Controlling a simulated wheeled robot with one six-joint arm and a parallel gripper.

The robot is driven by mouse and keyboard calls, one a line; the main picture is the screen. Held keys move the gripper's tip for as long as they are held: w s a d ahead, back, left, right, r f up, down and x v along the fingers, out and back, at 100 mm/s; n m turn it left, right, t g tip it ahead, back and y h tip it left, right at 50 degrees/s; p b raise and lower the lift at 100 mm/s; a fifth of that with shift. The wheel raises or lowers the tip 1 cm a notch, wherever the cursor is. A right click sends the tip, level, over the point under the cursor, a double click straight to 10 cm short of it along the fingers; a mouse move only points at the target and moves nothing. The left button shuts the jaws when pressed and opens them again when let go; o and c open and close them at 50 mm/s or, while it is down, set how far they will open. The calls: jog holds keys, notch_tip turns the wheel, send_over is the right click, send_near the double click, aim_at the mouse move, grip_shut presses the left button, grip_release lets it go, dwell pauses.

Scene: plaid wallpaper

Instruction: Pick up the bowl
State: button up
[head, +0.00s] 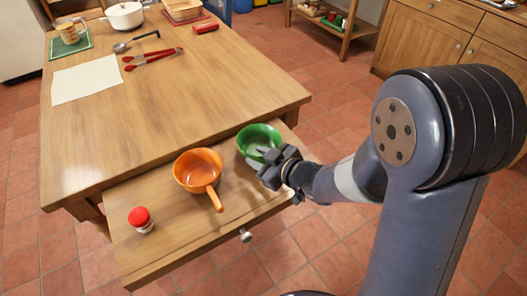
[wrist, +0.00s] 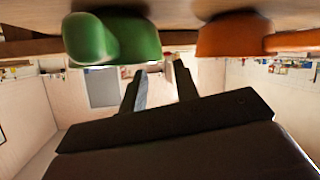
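The green bowl (head: 258,137) sits upright at the right end of the pulled-out drawer (head: 165,245). My gripper (head: 256,158) is at the bowl's near side in the head view, close to its rim, and hides part of it. I cannot tell whether they touch. In the wrist view, which is upside down, the bowl (wrist: 110,38) is at upper left. There the gripper (wrist: 160,68) has its two fingers apart with nothing between them, beside the bowl.
An orange pan (head: 197,165) with its handle toward the drawer front stands left of the bowl; it also shows in the wrist view (wrist: 230,35). A red-lidded jar (head: 141,220) is farther left. The tabletop (head: 170,110) overhangs behind. Red tongs (head: 152,58) and a ladle (head: 135,41) lie on it.

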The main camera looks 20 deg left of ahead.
aim_at(247, 154)
jog(key=x, duration=0.5)
jog(key=shift+s, duration=0.1)
grip_shut()
dwell(0.3)
